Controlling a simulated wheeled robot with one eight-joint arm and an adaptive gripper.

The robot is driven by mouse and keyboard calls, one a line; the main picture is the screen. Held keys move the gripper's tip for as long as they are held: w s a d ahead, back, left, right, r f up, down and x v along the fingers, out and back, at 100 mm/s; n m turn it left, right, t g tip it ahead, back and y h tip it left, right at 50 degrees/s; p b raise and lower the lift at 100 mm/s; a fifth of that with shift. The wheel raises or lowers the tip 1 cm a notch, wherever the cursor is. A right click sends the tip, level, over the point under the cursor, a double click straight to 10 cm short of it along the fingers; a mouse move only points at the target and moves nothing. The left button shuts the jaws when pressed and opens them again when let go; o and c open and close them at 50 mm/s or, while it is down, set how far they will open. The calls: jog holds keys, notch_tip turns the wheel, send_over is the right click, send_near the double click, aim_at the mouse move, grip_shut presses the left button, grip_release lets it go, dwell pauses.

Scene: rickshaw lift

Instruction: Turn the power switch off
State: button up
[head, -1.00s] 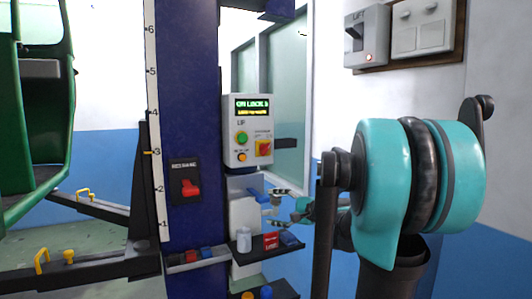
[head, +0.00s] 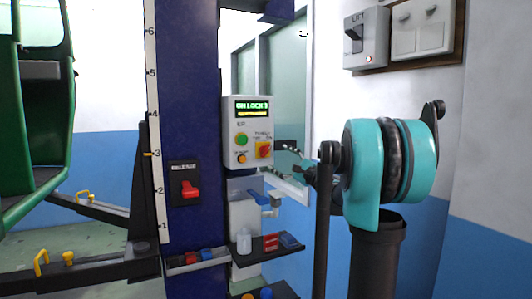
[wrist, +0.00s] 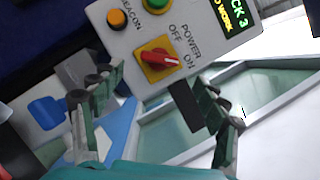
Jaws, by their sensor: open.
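The power switch is a red rotary knob on a yellow plate (head: 264,149) at the lower right of the grey control box (head: 240,116). In the wrist view the knob (wrist: 158,59) has a white mark pointing right towards ON, with OFF printed above left. My gripper (head: 287,159) is open and empty, just right of the box at about the knob's height. In the wrist view its two fingers (wrist: 152,85) stand apart, with the knob above and between them in the picture. I see no contact with the knob.
A green button (head: 241,139) and an orange beacon button (head: 241,158) sit left of the knob. Below are a blue-handled valve (head: 259,197) and a shelf (head: 268,252) with a bottle and boxes. A LIFT wall switch (head: 366,38) with a red light hangs at upper right.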

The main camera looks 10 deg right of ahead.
aim_at(267, 151)
jog(key=x, duration=0.8)
jog(key=shift+w+a+r, duration=0.1)
jog(key=shift+w+a, duration=0.05)
jog(key=shift+w, duration=0.1)
jog(key=shift+c, duration=0.2)
jog(key=c, duration=1.1)
